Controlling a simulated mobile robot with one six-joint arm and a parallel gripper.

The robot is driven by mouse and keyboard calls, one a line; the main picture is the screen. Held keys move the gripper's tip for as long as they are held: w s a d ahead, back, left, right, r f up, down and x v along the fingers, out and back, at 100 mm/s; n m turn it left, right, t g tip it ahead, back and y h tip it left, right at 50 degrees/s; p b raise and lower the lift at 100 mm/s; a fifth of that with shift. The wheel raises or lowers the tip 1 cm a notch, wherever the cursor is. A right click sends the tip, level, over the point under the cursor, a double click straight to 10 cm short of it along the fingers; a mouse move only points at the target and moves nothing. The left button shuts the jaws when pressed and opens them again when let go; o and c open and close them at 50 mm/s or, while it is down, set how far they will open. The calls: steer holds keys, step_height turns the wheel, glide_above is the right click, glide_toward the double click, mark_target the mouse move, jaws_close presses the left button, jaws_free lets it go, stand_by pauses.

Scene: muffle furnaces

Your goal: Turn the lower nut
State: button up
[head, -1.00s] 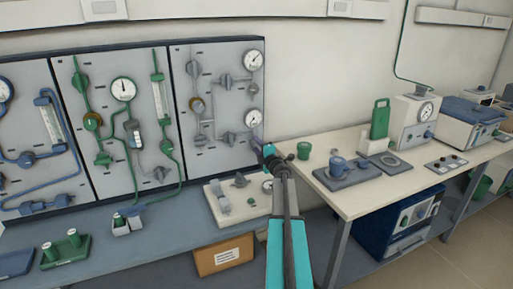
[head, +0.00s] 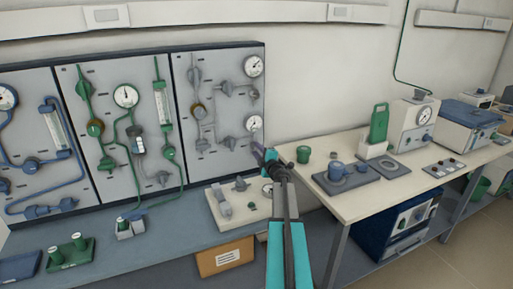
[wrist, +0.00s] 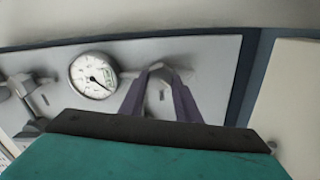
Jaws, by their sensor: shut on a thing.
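The right grey panel (head: 216,165) carries grey pipework, valves and fittings. My gripper (head: 258,148) is at its lower right edge, just below the lower gauge (head: 254,123). In the wrist view my gripper (wrist: 160,85) has its two dark fingers closed around a pale grey rounded fitting (wrist: 162,72), which appears to be the lower nut. The fingers hide its sides. The gauge also shows in the wrist view (wrist: 93,75), left of the fingers. In the head view my gripper and arm hide the nut.
Two more piped panels stand left, with a green-piped one (head: 125,160) beside mine. A pale block with a small valve (head: 240,205) lies on the blue-grey bench below.

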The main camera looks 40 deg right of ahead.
steer(key=m+p, duration=0.9)
steer(key=p, duration=0.2)
steer(key=shift+d+r+m, duration=0.1)
steer(key=shift+r+m, duration=0.05)
steer(key=shift+m, duration=0.15)
stand_by(0.3)
steer(key=o, duration=1.1)
steer(key=shift+s, duration=0.1)
steer(key=shift+b+v, duration=1.8)
steer(key=shift+v, duration=5.05)
